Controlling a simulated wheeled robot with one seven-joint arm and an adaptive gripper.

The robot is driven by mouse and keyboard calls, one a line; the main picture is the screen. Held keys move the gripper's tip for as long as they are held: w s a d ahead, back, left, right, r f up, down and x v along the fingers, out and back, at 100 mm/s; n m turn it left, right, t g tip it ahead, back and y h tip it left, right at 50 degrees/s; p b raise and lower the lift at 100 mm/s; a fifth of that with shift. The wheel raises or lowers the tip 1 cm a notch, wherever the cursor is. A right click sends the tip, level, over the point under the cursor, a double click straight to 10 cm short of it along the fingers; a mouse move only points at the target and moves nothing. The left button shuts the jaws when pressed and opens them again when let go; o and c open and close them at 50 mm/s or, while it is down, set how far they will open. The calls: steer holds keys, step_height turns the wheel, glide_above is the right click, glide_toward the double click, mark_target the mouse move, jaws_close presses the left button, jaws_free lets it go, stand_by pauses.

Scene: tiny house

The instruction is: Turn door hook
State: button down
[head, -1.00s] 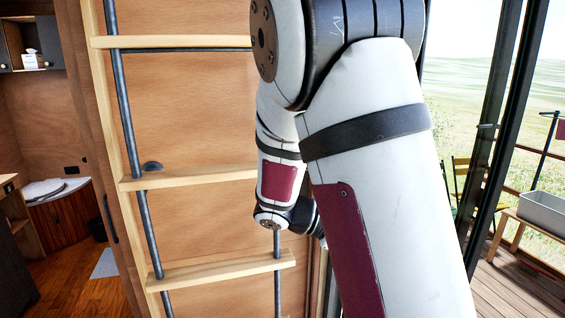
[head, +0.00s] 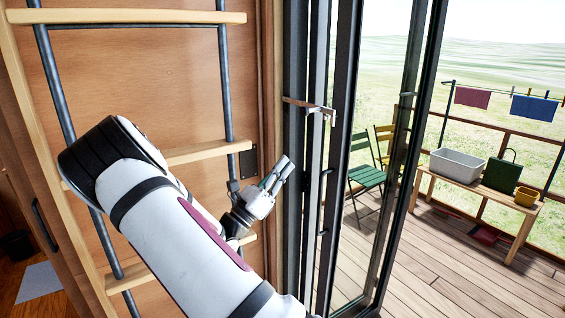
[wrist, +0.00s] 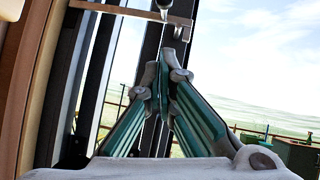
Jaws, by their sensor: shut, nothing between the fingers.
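In the wrist view a metal piece that looks like part of the hook (wrist: 164,6) shows at the top edge, beyond the fingertips. My gripper (head: 284,163) is shut and empty. It is below and to the left of the hook in the head view, beside the door frame and apart from the hook. In the wrist view my gripper (wrist: 165,70) has its fingertips together, pointing up toward the metal piece.
A wooden ladder (head: 185,153) with dark rails stands left, close to my arm. Through the glass, a deck holds green (head: 366,178) and yellow chairs and a bench (head: 490,195) with a grey tub (head: 457,166). Dark door frames are close on the gripper's right.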

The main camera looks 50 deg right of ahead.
steer(key=d+r+p, duration=0.2)
steer(key=d+r, duration=0.4)
steer(key=r, duration=0.2)
steer(key=shift+d+p, duration=0.3)
steer(key=shift+d, duration=0.1)
steer(key=shift+r, duration=0.2)
